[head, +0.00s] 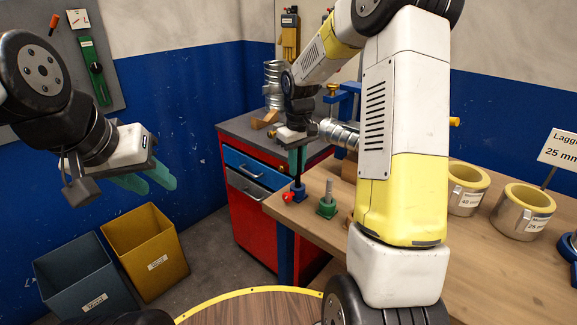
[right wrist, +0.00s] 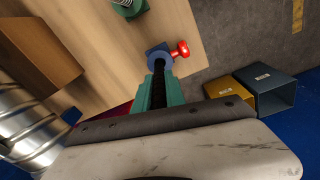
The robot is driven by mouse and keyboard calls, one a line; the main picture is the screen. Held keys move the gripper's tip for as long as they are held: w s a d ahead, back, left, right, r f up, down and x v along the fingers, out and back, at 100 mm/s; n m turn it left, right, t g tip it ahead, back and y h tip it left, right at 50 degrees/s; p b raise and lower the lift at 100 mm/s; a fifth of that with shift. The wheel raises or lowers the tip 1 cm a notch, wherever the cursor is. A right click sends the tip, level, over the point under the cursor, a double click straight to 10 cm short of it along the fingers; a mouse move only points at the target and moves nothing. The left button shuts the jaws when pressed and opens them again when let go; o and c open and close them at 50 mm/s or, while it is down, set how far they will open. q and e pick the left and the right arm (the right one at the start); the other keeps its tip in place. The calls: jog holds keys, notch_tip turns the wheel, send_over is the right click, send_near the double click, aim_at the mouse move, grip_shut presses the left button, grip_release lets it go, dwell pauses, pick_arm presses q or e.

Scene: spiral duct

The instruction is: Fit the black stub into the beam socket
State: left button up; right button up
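The black stub (head: 299,172) is upright at the near left corner of the workbench. My right gripper (head: 297,158) points down with its green fingers on either side of the stub; in the right wrist view the fingers (right wrist: 158,82) close around the black stub (right wrist: 158,88). A blue socket (head: 298,189) with a red knob (head: 288,197) is directly below, and the blue collar also shows in the right wrist view (right wrist: 158,55). The stub's lower end meets the collar in both views; I cannot tell how deep it sits. My left gripper (head: 150,181) is open and empty, off to the left.
A green block with a peg (head: 327,203) stands on the bench (head: 475,235) beside the socket. A silver spiral duct (head: 341,133) lies behind my right arm. Labelled rings (head: 523,212) stand at right. A red drawer cabinet (head: 254,208) and two bins (head: 146,250) are left.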

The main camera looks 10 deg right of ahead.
jog(key=o, duration=0.4)
jog(key=f, duration=0.1)
jog(key=s, duration=0.1)
jog(key=f, duration=0.1)
jog(key=shift+s+d+f+g, duration=0.2)
jog(key=shift+d+f+g, duration=0.05)
jog(key=shift+f+g, duration=0.1)
jog(key=r, duration=1.1)
jog(key=shift+w+a+r, duration=0.15)
jog(key=shift+w+r, duration=0.2)
jog(key=shift+r, duration=0.05)
jog(key=s+a+r+m+t+y, duration=0.1)
jog(key=s+r+m+t, duration=0.1)
jog(key=s, duration=1)
jog(key=s+a+r+m+t+y, duration=0.1)
jog(key=s+r+t, duration=0.3)
jog(key=s, duration=0.8)
jog(key=shift+r+m, duration=0.4)
jog(key=shift+m, duration=0.2)
jog(key=shift+s+a, duration=0.1)
